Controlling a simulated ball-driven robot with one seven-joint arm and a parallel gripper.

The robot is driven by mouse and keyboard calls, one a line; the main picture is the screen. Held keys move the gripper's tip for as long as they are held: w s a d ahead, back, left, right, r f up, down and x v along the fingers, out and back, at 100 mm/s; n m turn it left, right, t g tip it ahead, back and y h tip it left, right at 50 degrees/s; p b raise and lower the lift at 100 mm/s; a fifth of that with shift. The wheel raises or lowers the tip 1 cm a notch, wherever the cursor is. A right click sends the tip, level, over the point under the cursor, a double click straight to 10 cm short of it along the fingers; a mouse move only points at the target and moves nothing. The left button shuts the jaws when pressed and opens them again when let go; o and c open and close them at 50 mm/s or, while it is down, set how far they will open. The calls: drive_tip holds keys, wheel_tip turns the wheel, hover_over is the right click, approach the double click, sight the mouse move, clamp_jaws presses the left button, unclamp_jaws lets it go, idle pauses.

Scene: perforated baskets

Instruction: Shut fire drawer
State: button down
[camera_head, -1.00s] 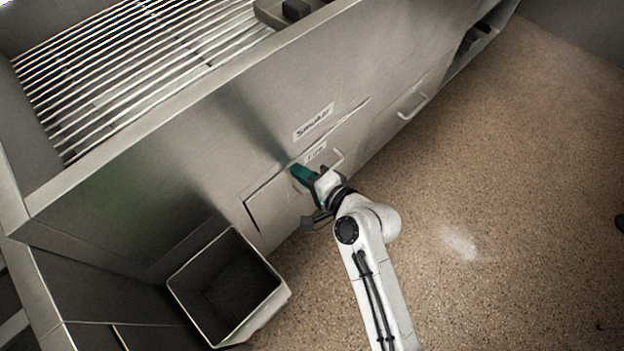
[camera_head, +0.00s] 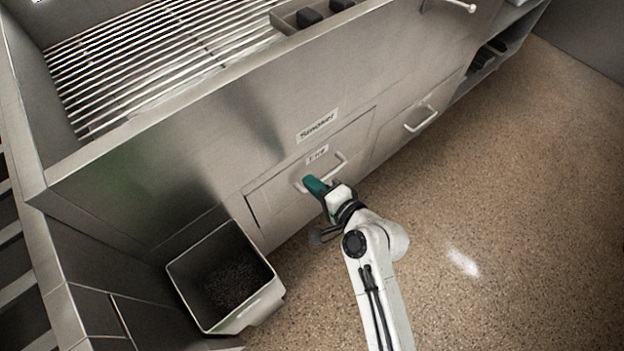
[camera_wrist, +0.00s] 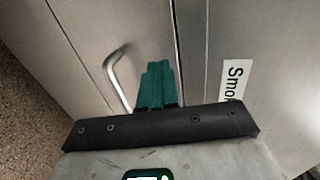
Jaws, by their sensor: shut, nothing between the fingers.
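The fire drawer (camera_head: 285,201) is in the steel front of the smoker, with a small "Fire" label (camera_head: 317,154) and a pale bar handle (camera_head: 341,165). A dark line runs along its left edge; its face looks close to flush, but I cannot tell whether it is fully in. My gripper (camera_head: 313,184) has teal fingers, closed together and empty, at the drawer front beside the handle's left end. In the wrist view the shut fingers (camera_wrist: 157,82) lie between the handle (camera_wrist: 117,76) and a vertical seam. Whether they touch the face is unclear.
A "Smoker" label (camera_head: 317,125) sits above the drawer. An open steel bin (camera_head: 272,299) with dark contents stands at lower left. Another handled front (camera_head: 420,119) is to the right. A slatted grill (camera_head: 160,55) is on top. The speckled floor (camera_head: 510,200) at right is clear.

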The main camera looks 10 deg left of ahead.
drive_tip(key=p+v, duration=0.1)
drive_tip(key=v, duration=0.8)
drive_tip(key=shift+s+d+p, duration=0.2)
drive_tip(key=shift+d+p, duration=0.05)
drive_tip(key=shift+p, duration=0.05)
drive_tip(key=s+d+f+n+g+h, duration=0.25)
drive_tip(key=s+d, duration=0.25)
drive_tip(key=d, duration=0.3)
drive_tip(key=s+d+f+n+g+h, duration=0.25)
drive_tip(key=s+d+h, duration=0.2)
drive_tip(key=d, duration=0.25)
drive_tip(key=s+d+r+n+g+h, duration=0.25)
drive_tip(key=s+d+h, duration=0.25)
drive_tip(key=s+d, duration=0.75)
wheel_tip(320, 180, up, 17)
drive_tip(key=p, duration=1.7)
drive_tip(key=shift+a+p, duration=0.2)
drive_tip(key=shift+p, duration=0.2)
